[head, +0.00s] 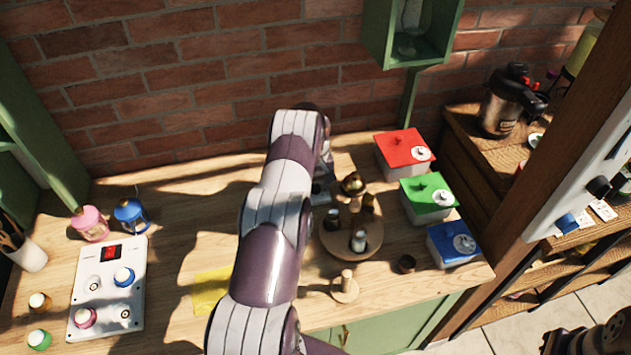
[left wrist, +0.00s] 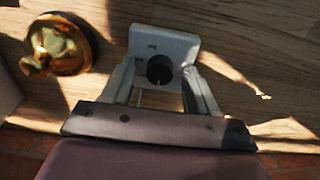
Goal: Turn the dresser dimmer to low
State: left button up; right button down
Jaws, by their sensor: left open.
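The dimmer is a pale box with a round black knob (left wrist: 160,70), seen in the left wrist view. Small marks stand around the knob, too small to read. My left gripper (left wrist: 159,76) is open, with one finger on each side of the knob. I cannot tell whether the fingers touch it. In the head view my left arm hides most of the gripper, and only a bit of the dimmer box (head: 320,194) shows beside the arm. A dark mechanical part at the bottom right may be my right arm; its jaws do not show clearly.
A brass pot (left wrist: 58,45) stands close beside the dimmer. A round wooden stand (head: 335,243) with small jars is in front of it. Red (head: 404,148), green (head: 424,192) and blue (head: 451,240) boxes line the right side. A white panel with knobs (head: 108,270) lies at left.

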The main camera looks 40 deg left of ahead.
pick_arm(q)
jog(key=c, duration=1)
jog(key=shift+f+m+b, duration=0.2)
jog(key=shift+m+b, duration=0.4)
jog(key=shift+b, duration=0.3)
jog(key=shift+c, duration=0.2)
jog(key=shift+m+b, duration=1.05)
jog(key=shift+m, duration=0.05)
jog(key=m+b, duration=0.2)
jog(key=m, duration=0.1)
jog(key=shift+r+m+b, duration=0.2)
jog(key=shift+m+b, duration=0.25)
jog(key=shift+m, duration=0.75)
jog(key=shift+w, duration=0.1)
jog(key=o, duration=1)
jog(key=shift+o, duration=0.2)
